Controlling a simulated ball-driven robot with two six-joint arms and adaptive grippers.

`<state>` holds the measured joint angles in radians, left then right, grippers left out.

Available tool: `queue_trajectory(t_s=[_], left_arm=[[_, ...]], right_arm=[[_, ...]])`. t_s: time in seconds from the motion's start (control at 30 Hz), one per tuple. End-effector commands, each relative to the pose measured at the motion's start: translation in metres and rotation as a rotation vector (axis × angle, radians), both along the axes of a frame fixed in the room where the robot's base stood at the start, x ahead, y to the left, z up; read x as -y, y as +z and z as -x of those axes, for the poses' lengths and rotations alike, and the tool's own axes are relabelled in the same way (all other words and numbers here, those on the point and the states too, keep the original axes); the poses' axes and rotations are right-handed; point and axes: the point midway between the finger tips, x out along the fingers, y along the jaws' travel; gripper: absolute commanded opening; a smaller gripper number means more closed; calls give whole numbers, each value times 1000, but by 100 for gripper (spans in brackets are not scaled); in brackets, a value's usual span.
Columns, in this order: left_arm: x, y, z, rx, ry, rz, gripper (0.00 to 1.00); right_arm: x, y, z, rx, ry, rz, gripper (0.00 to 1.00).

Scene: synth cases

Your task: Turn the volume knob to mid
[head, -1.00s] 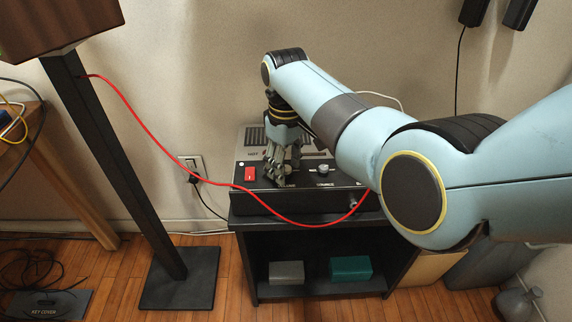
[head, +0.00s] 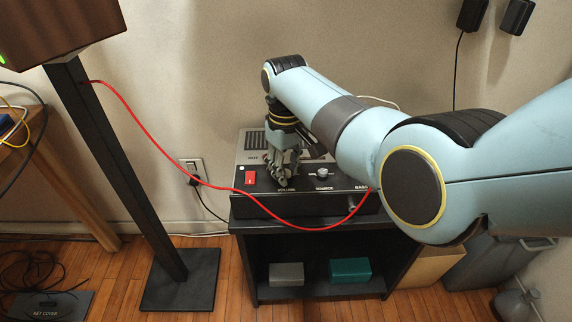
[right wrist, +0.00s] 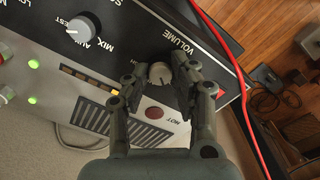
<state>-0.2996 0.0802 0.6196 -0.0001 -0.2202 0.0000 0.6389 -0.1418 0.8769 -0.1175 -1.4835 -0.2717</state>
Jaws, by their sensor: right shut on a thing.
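The amplifier (head: 340,196) with a dark control panel sits on top of a black stand. In the right wrist view its volume knob (right wrist: 160,73) is small and pale, next to the VOLUME label. My right gripper (head: 284,183) reaches down onto the panel just above that label in the head view. In the right wrist view its fingers (right wrist: 155,76) are on both sides of the volume knob, shut on it. The knob's pointer is too small to read. In the head view the fingers hide the knob. My left gripper is not in view.
A source knob (head: 322,173) is right of the gripper and a red switch (head: 250,178) left of it. A red cable (head: 140,128) hangs from the speaker stand (head: 115,165) across the amplifier's front. Grey and teal boxes (head: 350,270) lie on the shelf below.

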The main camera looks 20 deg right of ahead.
Motion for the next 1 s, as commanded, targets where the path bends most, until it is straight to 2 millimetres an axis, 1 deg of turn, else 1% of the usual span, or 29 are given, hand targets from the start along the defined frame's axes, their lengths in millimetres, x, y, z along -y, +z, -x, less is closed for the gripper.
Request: queue_trajectory(t_s=[0.03, 0.1, 0.4, 0.7, 1.0], left_arm=[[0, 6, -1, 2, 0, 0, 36], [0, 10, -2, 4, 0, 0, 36], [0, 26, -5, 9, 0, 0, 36], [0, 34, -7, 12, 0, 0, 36], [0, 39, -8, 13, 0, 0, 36]], right_arm=[[0, 3, 1, -3, -33, -1, 0], [-1, 3, 1, -3, -90, -1, 0], [-1, 2, 1, -2, -373, -1, 0], [-1, 1, 1, -2, -637, 0, 0], [-1, 0, 0, -1, -820, -1, 0]])
